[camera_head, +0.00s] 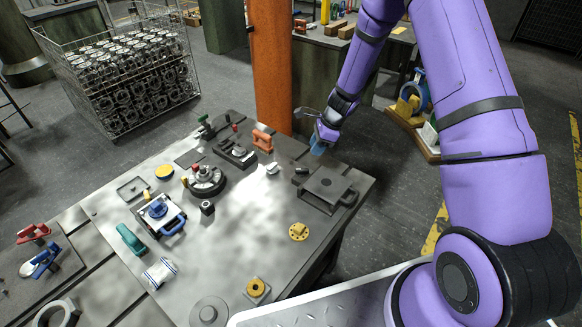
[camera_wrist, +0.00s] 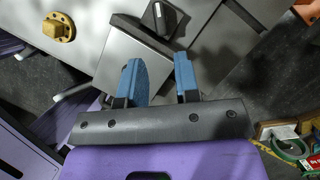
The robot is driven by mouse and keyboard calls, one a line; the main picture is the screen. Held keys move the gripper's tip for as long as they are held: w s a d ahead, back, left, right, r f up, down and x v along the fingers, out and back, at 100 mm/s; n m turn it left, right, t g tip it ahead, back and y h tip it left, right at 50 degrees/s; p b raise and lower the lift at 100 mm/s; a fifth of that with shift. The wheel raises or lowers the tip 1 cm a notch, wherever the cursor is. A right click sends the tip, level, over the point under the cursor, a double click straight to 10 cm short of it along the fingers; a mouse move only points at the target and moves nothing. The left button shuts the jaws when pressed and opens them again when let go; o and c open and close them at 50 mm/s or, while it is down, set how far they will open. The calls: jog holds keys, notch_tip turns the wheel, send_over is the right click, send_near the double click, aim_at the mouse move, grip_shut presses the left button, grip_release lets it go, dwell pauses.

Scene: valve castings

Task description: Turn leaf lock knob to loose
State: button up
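A black knob with a pale pointer line (camera_wrist: 158,17) stands upright near the top middle of the wrist view, on a grey surface. It looks like the leaf lock knob. In the head view, a small dark fitting (camera_head: 301,171) beside the grey plate (camera_head: 322,191) may be the same knob, but I cannot tell for sure. My gripper (camera_head: 319,146) is over the far right edge of the bench. In the wrist view its two blue fingers (camera_wrist: 158,80) are apart with nothing held between them. The knob lies beyond the fingertips, not touched.
A yellow flange (camera_head: 299,231) lies on the bench; it also shows in the wrist view (camera_wrist: 58,27). An orange column (camera_head: 270,70) rises behind the bench. A wire cage of castings (camera_head: 125,75) stands back left. The bench (camera_head: 240,235) is bare around its middle.

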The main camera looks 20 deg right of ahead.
aim_at(302, 169)
jog(key=x, duration=1)
jog(key=shift+a+f, duration=0.2)
jog(key=shift+f, duration=0.1)
jog(key=shift+c, duration=0.4)
grip_shut()
